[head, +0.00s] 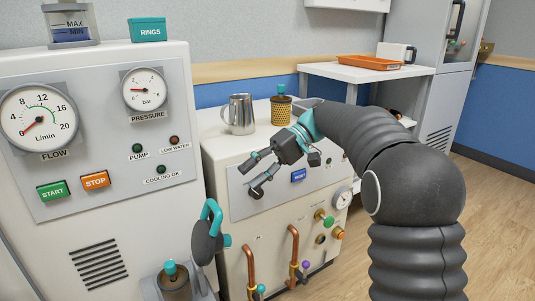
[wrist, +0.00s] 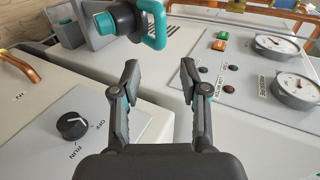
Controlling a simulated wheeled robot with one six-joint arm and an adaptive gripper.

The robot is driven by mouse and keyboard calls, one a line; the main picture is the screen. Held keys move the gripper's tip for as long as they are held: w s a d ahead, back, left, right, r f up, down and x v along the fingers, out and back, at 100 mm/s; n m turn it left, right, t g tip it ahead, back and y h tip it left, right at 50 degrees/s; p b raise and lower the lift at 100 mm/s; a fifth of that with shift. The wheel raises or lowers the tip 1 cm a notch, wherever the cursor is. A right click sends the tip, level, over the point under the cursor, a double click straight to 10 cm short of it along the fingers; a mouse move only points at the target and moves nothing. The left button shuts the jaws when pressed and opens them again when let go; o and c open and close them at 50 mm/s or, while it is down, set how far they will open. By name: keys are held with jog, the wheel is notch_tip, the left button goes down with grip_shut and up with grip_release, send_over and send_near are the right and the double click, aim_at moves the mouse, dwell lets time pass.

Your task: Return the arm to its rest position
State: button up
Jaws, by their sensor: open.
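My gripper (head: 254,174) is at the end of my arm, in front of the lower white cabinet (head: 222,153) in the head view. It is open, and nothing is between its fingers. In the wrist view the gripper (wrist: 160,78) shows two separate fingers pointing away, with the gap between two white cabinets beyond them. A dark device with a teal handle (wrist: 158,28) lies ahead of the fingertips; it also shows in the head view (head: 209,235), below and left of the gripper, apart from it.
A flow panel (head: 110,200) with gauges stands left. A metal jug (head: 240,115) and a brass mesh cylinder (head: 281,110) stand on the lower cabinet. Copper pipes (head: 250,268) and valves project from its front. A knob (wrist: 72,125) is near the gripper. An orange tray (head: 367,62) sits behind.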

notch_tip(320, 180, down, 8)
jog(key=w+d+m+t+h, duration=0.1)
jog(key=d+m+t, duration=0.1)
jog(key=m, duration=0.1)
jog(key=s+d+f+m+t+h, duration=0.3)
jog(key=s+d+f, duration=0.1)
jog(key=d, duration=0.2)
jog(key=s+d+r+t+h+p, duration=0.2)
jog(key=s+d+r+t+h, duration=0.1)
jog(key=s+d, duration=0.5)
jog(key=s+d+r+m+t+h+p, duration=0.1)
jog(key=s+d, duration=0.6)
jog(key=s, duration=0.7)
notch_tip(320, 180, up, 2)
jog(key=t+h+p, duration=0.1)
jog(key=t+h, duration=0.1)
jog(key=t, duration=0.1)
jog(key=shift+d+t, duration=0.3)
jog(key=shift+d, duration=0.05)
jog(key=shift+s+d, duration=0.1)
